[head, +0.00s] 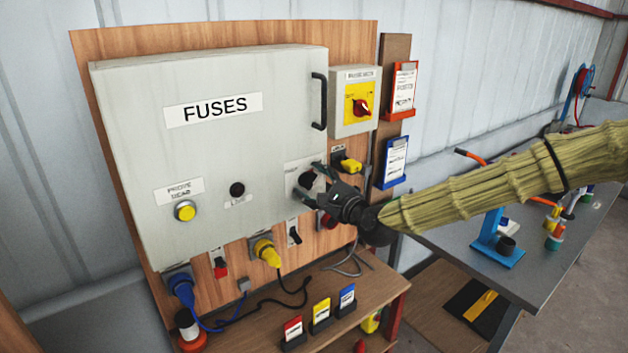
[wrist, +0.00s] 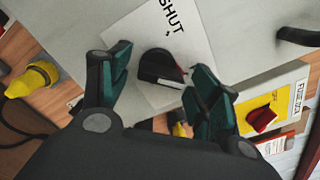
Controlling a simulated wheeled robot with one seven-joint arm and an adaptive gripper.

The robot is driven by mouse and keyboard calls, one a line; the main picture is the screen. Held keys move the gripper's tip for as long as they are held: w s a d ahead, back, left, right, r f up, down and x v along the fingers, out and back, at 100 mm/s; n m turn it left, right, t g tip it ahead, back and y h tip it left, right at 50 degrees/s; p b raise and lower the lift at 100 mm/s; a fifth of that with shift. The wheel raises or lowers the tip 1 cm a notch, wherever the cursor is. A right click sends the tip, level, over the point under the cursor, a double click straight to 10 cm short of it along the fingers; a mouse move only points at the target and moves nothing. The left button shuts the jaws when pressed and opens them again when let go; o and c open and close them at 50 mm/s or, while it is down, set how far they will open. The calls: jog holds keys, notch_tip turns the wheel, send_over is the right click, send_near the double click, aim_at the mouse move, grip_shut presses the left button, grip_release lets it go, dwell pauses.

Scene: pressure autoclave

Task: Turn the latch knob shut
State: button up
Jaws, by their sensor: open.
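The latch knob (wrist: 160,68) is black and sits on a pale label plate (wrist: 150,30) on the grey fuse box door (head: 135,95). The word SHUT is printed on the plate, with a small dark tick below it. A small reddish mark shows at the knob's right edge in the wrist view, away from the tick. In the head view the knob (head: 306,179) is partly covered by my fingers. My gripper (head: 309,183) is open at the door. In the wrist view its green-padded fingers stand on either side of the knob, with gaps visible; I cannot tell any contact.
A black door handle (head: 319,101) and a yellow-faced switch box with a red knob (head: 361,107) are up and right of my gripper. A yellow plug (head: 347,163) is close by on the right. Plugs and cables hang below the door, above a wooden shelf (head: 375,290).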

jog(key=shift+w, duration=0.1)
jog(key=c, duration=1)
jog(key=shift+b, duration=0.35)
jog(key=n+b, duration=0.3)
jog(key=b, duration=0.1)
jog(key=shift+f+n+b, duration=0.15)
jog(key=shift+n+b, duration=0.15)
jog(key=shift+b, duration=0.05)
jog(key=n+b, duration=0.4)
jog(key=shift+r+n+b, duration=0.25)
jog(key=shift+n+b, duration=0.05)
jog(key=shift+b, duration=0.1)
jog(key=n+b, duration=0.4)
jog(key=n, duration=0.1)
jog(key=shift+a+r+b, duration=0.15)
jog(key=shift+a+b, duration=0.05)
jog(key=shift+b, duration=0.1)
jog(key=shift+r+n+b, duration=0.15)
jog(key=shift+n+b, duration=1.3)
jog(key=shift+n, duration=0.95)
